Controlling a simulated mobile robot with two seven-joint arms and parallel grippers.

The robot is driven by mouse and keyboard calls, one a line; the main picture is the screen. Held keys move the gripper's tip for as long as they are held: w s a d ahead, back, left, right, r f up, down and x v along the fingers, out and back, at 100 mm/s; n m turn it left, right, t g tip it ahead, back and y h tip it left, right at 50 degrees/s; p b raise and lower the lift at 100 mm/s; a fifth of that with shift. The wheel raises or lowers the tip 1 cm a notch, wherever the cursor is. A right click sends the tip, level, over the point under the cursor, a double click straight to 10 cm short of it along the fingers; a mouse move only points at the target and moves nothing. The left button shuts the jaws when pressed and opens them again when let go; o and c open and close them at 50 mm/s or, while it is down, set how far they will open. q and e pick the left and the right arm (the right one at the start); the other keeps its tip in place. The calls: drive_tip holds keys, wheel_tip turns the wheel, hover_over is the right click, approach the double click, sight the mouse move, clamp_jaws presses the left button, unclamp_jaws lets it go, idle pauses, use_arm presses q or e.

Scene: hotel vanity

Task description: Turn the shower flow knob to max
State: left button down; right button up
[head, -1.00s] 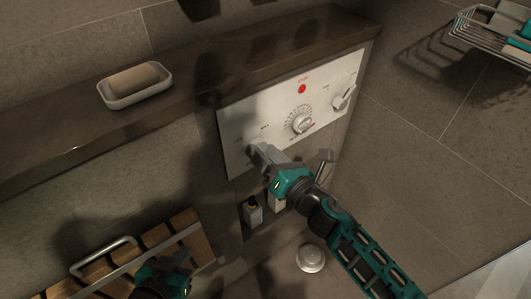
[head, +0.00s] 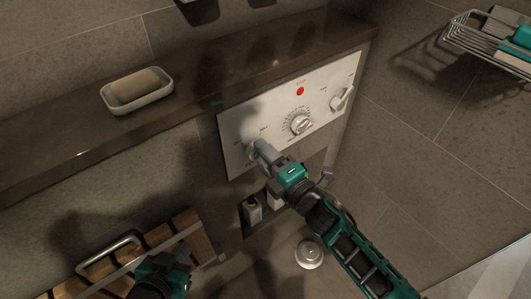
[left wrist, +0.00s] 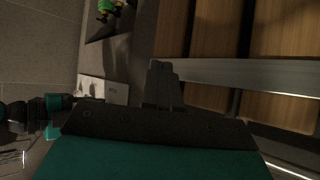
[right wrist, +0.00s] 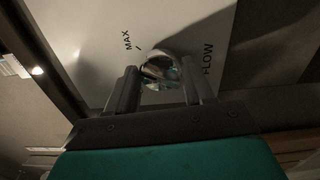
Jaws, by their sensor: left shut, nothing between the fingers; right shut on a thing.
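A white control panel (head: 231,147) is set in the wall below the dark shelf. The flow knob (right wrist: 160,68), round and shiny, sits on it next to the words FLOW and MAX in the right wrist view. My right gripper (right wrist: 160,88) has one finger on each side of this knob and is shut on it. In the head view my right gripper (head: 262,149) reaches the panel's left end and mostly hides the knob. My left gripper (head: 183,252) is low at the left, away from the panel. Its fingers are together and empty in the left wrist view (left wrist: 165,84).
A dial (head: 301,124), a red button (head: 300,91) and a lever (head: 341,100) are further right on the panel. A soap dish (head: 140,101) stands on the shelf. A wooden slatted seat (head: 186,219) is near my left gripper.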

drive_tip(key=shift+m+p, duration=0.35)
drive_tip(key=shift+m, duration=1.25)
drive_tip(key=o, duration=1)
drive_tip(key=shift+o, duration=0.2)
drive_tip(key=v, duration=1.3)
